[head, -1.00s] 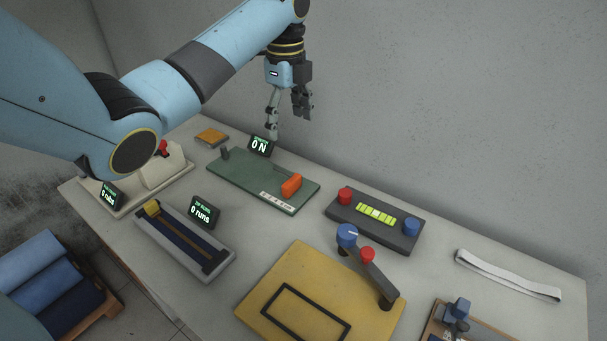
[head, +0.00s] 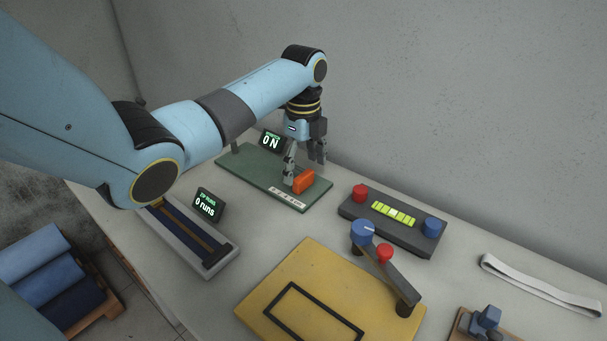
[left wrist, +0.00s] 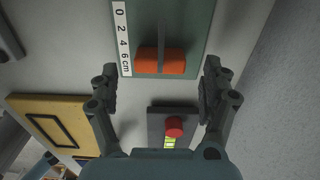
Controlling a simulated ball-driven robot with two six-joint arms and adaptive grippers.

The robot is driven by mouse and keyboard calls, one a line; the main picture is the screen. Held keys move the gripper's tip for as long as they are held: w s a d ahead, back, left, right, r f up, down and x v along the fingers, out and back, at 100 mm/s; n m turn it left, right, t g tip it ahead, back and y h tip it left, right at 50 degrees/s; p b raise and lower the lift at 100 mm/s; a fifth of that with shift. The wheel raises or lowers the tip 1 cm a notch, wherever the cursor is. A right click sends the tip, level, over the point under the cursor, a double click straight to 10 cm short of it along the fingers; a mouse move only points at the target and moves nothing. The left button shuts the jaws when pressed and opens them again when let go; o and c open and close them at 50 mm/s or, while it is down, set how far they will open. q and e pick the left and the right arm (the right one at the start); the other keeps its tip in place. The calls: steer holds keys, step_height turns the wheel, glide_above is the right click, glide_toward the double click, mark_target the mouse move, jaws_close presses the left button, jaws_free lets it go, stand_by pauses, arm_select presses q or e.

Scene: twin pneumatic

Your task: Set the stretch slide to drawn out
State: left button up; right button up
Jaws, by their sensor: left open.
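The stretch slide is a green board (head: 262,172) with an orange block (head: 304,181) at its near right end and a white scale strip (head: 288,197) along its front edge. Its small display (head: 271,141) reads 0 N. The orange block (left wrist: 148,63) also shows in the left wrist view, with a thin grey bar across it, beside the scale strip (left wrist: 122,38) marked 0 to 6 cm. My left gripper (head: 304,170) is open just above the block. In the left wrist view its fingers (left wrist: 158,82) are spread wider than the block, and grip nothing.
A dark box with red and blue knobs (head: 393,222) stands to the right. A yellow board (head: 262,287) with a lever (head: 388,277) lies in front. A rail device (head: 208,250) with a "0 runs" display (head: 206,202) is at left. A white strap (head: 540,285) lies far right.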

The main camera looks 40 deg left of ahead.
mark_target(306, 177)
arm_select(q)
steer(key=shift+f, duration=1.7)
steer(key=shift+c, duration=0.3)
jaws_close()
steer(key=shift+d+r+p, duration=0.1)
steer(key=shift+d+p, duration=0.2)
steer(key=shift+d, duration=0.1)
steer(key=d, duration=0.1)
steer(key=d+p, duration=0.1)
steer(key=d, duration=0.1)
steer(key=d+p, duration=0.1)
steer(key=shift+w+d, duration=0.15)
steer(key=shift+w, duration=0.15)
steer(key=shift+d, duration=0.2)
